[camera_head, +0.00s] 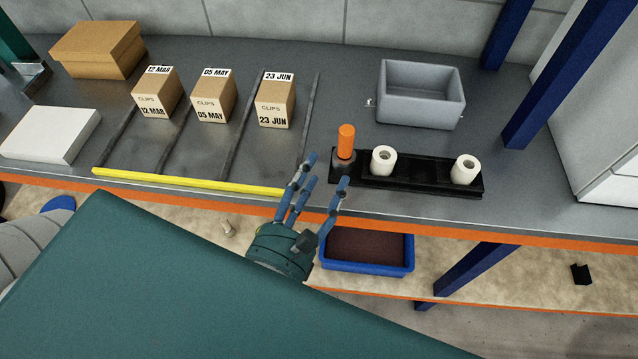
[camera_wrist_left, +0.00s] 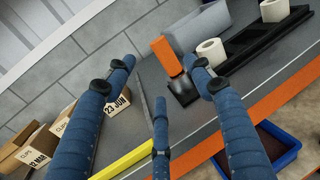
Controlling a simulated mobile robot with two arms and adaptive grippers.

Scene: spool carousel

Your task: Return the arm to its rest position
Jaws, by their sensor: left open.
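My left gripper (camera_head: 322,172) is open and empty at the front edge of the bench, just in front of the orange cylinder. In the left wrist view its three blue fingers (camera_wrist_left: 158,78) are spread with nothing between them. The orange cylinder (camera_head: 346,140) stands upright on a dark base at the left end of a black rack (camera_head: 420,173). It also shows in the left wrist view (camera_wrist_left: 166,56). Two white spools stand on the rack, one near the middle (camera_head: 383,160) and one at the right end (camera_head: 464,169). My right gripper is not in view.
A grey bin (camera_head: 420,93) stands behind the rack. Three dated cartons (camera_head: 213,97) stand between dark dividers behind a yellow strip (camera_head: 190,181). A brown box (camera_head: 98,49) and a white box (camera_head: 50,135) are at the left. A blue tray (camera_head: 367,267) sits on the lower shelf.

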